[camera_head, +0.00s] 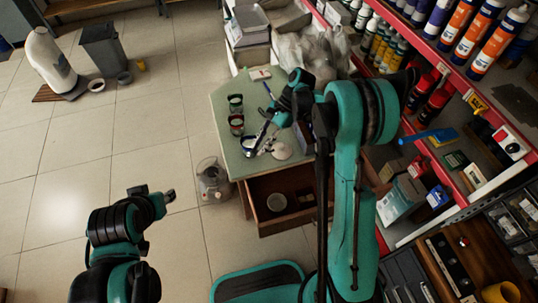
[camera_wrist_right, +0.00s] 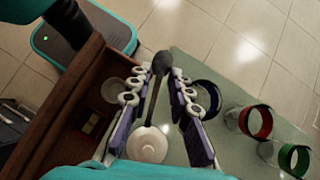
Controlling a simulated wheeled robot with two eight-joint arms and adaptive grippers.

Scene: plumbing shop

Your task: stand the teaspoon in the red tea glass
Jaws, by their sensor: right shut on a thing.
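My right gripper (camera_wrist_right: 162,74) is shut on the teaspoon (camera_wrist_right: 154,98), whose dark bowl sticks out past the fingertips in the right wrist view. The red tea glass (camera_wrist_right: 255,121) stands to the right of the gripper, apart from the spoon. It also shows on the table in the head view (camera_head: 237,123). In that view my right gripper (camera_head: 257,140) is low over the table's front part, and the spoon is hard to make out. My left gripper (camera_head: 157,203) is away from the table over the floor; its jaws are unclear.
A green glass (camera_wrist_right: 294,158) stands beyond the red one, and a blue-rimmed glass (camera_wrist_right: 208,95) is close beside the right gripper. A white saucer (camera_head: 282,150) lies on the green tabletop (camera_head: 222,98). An open drawer (camera_head: 253,191) juts out below. Shelves crowd the right.

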